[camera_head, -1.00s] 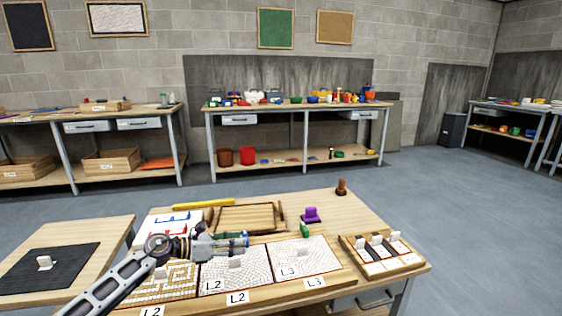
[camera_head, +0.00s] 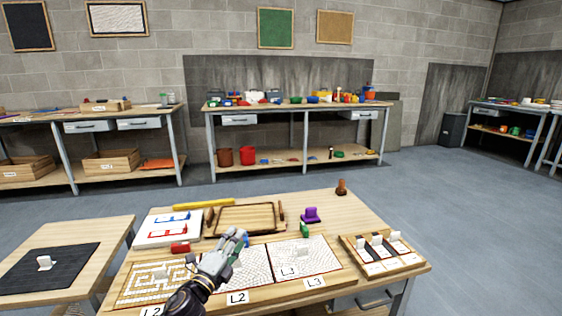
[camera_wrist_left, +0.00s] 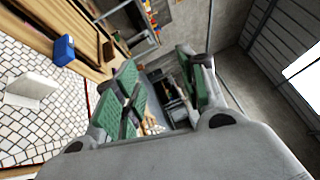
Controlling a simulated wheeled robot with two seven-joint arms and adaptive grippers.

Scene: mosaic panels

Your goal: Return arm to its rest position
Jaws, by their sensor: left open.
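My left gripper (camera_head: 238,240) is above the middle mosaic panel (camera_head: 250,275) on the front table, with its arm coming up from the bottom edge. In the left wrist view the gripper (camera_wrist_left: 162,92) has its green-padded fingers spread, with nothing held between them. A small blue block (camera_wrist_left: 64,50) lies beside the panel in that view; in the head view it shows just by the fingertips (camera_head: 246,238). My right gripper is not in view.
A maze-patterned panel (camera_head: 150,285) is to the left and a white panel (camera_head: 318,262) to the right. A red block (camera_head: 180,247), a wooden tray (camera_head: 246,207), a purple piece (camera_head: 311,215) and a green piece (camera_head: 304,230) stand behind. A card rack (camera_head: 382,255) is at right.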

